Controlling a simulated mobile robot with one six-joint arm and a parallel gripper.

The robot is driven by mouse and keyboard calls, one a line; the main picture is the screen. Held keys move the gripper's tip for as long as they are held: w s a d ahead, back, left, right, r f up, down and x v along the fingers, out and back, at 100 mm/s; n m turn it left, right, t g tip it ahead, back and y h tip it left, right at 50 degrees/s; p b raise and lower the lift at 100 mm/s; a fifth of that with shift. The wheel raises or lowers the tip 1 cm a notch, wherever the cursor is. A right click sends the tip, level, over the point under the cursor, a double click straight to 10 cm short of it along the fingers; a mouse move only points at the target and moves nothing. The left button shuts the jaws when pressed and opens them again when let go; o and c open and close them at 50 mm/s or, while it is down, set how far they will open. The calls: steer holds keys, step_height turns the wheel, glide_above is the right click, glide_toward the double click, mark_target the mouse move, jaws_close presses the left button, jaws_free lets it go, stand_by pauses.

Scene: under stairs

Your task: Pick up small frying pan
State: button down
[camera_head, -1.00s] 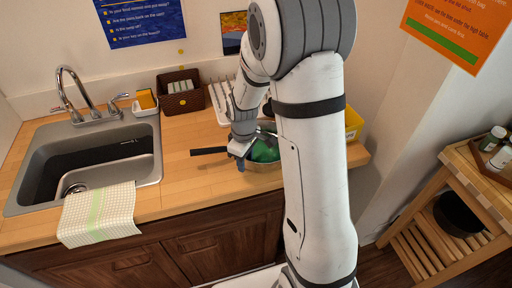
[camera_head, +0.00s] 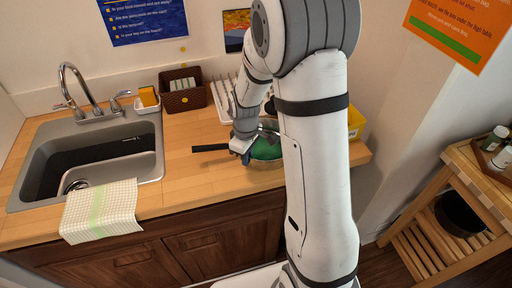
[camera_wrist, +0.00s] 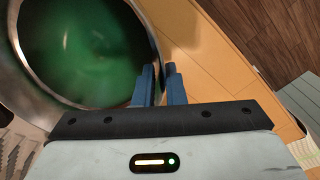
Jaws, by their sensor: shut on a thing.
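The small frying pan shows in the head view as a black handle (camera_head: 209,148) pointing left and a round metal body with a green inside (camera_head: 266,149), over the counter near its right end. In the wrist view its silver rim and green inside (camera_wrist: 85,50) fill the upper left. My gripper (camera_head: 246,157) is at the pan's left side, near the handle. In the wrist view its two blue fingers (camera_wrist: 163,82) are close together at the rim, shut on the pan. My arm hides the pan's right side. I cannot tell whether the pan touches the counter.
A sink (camera_head: 85,155) with a checked towel (camera_head: 100,211) over its front edge is at the left. A brown basket (camera_head: 183,90), a white rack (camera_head: 220,97) and a yellow box (camera_head: 355,123) stand along the back. Clear counter (camera_head: 190,180) lies between sink and pan.

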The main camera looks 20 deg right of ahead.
steer(key=shift+r, duration=0.1)
steer(key=shift+r+b, duration=0.6)
steer(key=shift+r, duration=1)
steer(key=s+b, duration=0.5)
steer(key=s, duration=1.3)
